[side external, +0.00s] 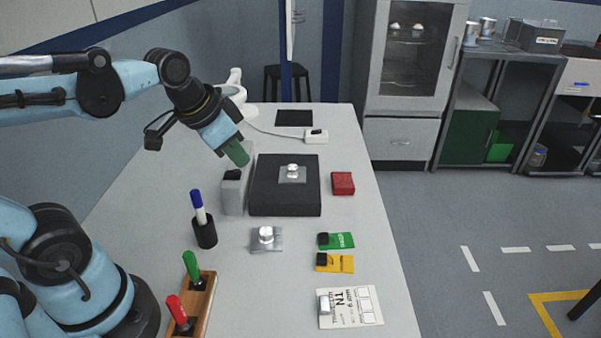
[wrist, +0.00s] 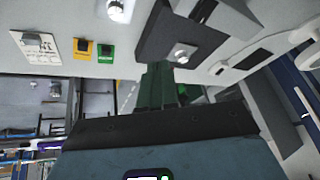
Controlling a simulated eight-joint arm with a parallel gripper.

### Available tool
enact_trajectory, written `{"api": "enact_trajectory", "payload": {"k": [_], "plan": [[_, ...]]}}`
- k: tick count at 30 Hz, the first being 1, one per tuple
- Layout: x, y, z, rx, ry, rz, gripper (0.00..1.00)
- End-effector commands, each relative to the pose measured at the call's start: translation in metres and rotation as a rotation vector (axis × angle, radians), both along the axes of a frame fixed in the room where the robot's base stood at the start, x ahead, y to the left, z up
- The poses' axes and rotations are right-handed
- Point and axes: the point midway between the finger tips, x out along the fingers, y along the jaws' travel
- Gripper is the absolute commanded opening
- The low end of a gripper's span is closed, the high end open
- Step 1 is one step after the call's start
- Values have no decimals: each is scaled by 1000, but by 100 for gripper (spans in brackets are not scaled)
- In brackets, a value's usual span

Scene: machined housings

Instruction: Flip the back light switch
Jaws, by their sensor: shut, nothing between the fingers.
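The back light switch (side external: 292,172) appears to be the silver knob on a square metal plate on top of a black box (side external: 265,197). It also shows in the wrist view (wrist: 181,54), just beyond my fingertips. A similar front switch (side external: 266,236) sits on a metal plate on the table, nearer the camera; part of it shows at the top of the wrist view (wrist: 117,10). My gripper (side external: 240,157) has green fingers, shut and empty. It is tilted downward at the left of the black box's back part, above a grey box, apart from the back switch.
The grey box (side external: 234,193) stands left of the black box, and a red block (side external: 342,183) right. A pen holder (side external: 204,232) and a wooden rack (side external: 199,310) with green and red handles are at front left.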

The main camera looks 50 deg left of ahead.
Motion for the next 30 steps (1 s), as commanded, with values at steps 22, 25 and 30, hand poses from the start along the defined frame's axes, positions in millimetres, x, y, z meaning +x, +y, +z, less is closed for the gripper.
{"api": "enact_trajectory", "payload": {"k": [22, 25, 30], "plan": [[17, 46, 24, 121, 260, -263, 47], [20, 65, 33, 130, 353, -384, 47], [22, 85, 41, 119, 445, -531, 47]]}}
